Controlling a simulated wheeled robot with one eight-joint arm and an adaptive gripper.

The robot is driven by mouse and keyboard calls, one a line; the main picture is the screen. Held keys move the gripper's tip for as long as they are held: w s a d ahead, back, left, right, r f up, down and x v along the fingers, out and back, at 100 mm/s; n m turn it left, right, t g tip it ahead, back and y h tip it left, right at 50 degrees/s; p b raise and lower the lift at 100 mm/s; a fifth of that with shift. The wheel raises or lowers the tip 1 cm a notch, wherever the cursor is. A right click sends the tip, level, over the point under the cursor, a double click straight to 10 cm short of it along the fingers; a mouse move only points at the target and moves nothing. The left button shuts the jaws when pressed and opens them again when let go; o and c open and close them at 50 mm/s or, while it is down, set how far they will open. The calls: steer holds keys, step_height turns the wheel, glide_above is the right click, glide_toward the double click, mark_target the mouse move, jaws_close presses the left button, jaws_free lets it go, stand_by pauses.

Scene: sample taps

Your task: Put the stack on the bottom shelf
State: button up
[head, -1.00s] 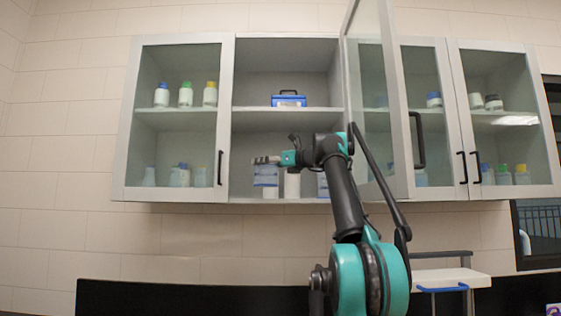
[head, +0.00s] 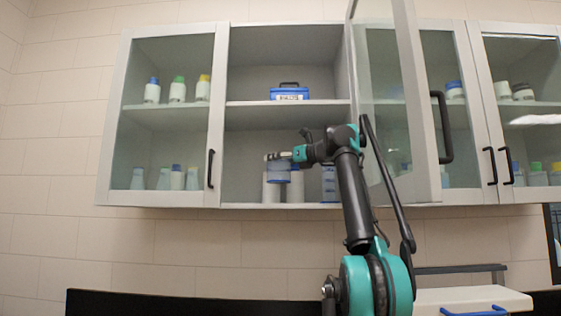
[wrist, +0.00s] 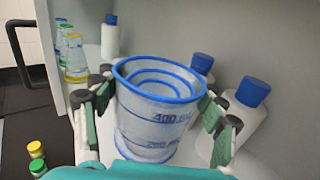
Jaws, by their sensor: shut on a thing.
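The stack (wrist: 150,120) is nested clear beakers with blue rims and blue volume marks. In the wrist view it stands nearly upright between the two fingers of my gripper (wrist: 158,112), which are shut on its sides. In the head view my gripper (head: 279,157) holds the stack (head: 279,172) at the lower bay of the open middle cabinet. The stack appears raised above the bottom shelf (head: 238,201). Its exact depth over the shelf is hard to tell. Its lower part is partly hidden by my gripper in the wrist view.
White bottles with blue caps (wrist: 243,105) stand right of and behind the stack. A blue-marked container (head: 329,183) stands at the bay's right. A blue box (head: 289,93) sits on the upper shelf. The open glass door (head: 388,120) stands close right of my arm.

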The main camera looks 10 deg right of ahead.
mark_target(279, 179)
steer(key=shift+s+f, duration=0.1)
steer(key=shift+f, duration=3.05)
steer(key=shift+f, duration=0.6)
steer(key=o, duration=1.3)
steer(key=shift+r, duration=0.1)
